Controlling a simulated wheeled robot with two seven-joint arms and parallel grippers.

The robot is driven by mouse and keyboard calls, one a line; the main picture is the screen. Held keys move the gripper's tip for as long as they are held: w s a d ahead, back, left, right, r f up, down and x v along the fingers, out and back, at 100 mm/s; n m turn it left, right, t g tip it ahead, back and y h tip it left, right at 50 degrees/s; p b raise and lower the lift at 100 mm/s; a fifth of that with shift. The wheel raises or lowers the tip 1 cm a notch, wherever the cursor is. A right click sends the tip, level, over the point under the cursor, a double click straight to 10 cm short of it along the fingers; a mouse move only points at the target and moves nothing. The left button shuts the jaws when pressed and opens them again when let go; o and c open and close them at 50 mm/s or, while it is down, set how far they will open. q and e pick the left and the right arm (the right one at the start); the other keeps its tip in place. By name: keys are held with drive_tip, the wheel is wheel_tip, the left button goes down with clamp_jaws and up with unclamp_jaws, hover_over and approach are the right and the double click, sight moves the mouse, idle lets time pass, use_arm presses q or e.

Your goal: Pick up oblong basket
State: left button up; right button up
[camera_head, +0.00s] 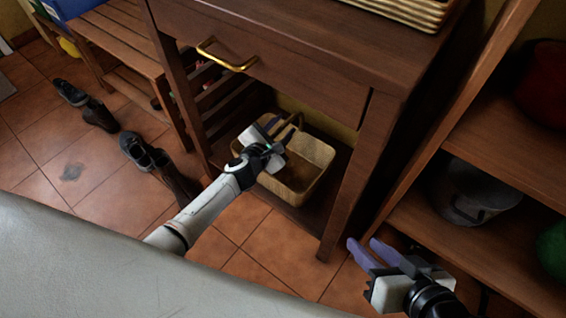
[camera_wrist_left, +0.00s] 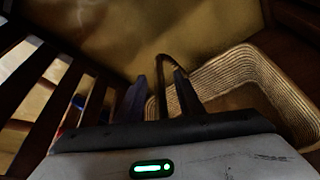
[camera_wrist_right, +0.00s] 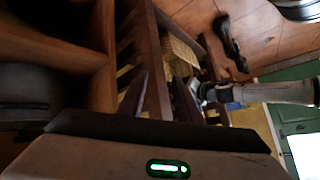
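A woven tan oblong basket (camera_head: 312,160) with an arched handle (camera_head: 290,119) stands on the low shelf under the dark wooden table. My left gripper (camera_head: 276,132) reaches in over the basket's far left part, by the handle. In the left wrist view, the basket (camera_wrist_left: 262,75) is on the right and its dark handle (camera_wrist_left: 166,72) shows between the two parted fingers. I cannot tell whether the fingers touch the handle. My right gripper (camera_head: 372,248) is open and empty, low at the right. The basket also shows small in the right wrist view (camera_wrist_right: 182,50).
The table's front leg (camera_head: 355,180) and drawer (camera_head: 260,65) with a gold handle frame the opening. A slatted side (camera_wrist_left: 60,90) is left of my left gripper. A shelf with a pot (camera_head: 475,190) stands right. Shoes (camera_head: 145,155) lie on the tiled floor at left.

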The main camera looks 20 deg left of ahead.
use_arm(q)
clamp_jaws()
drive_tip(key=shift+r, duration=0.1)
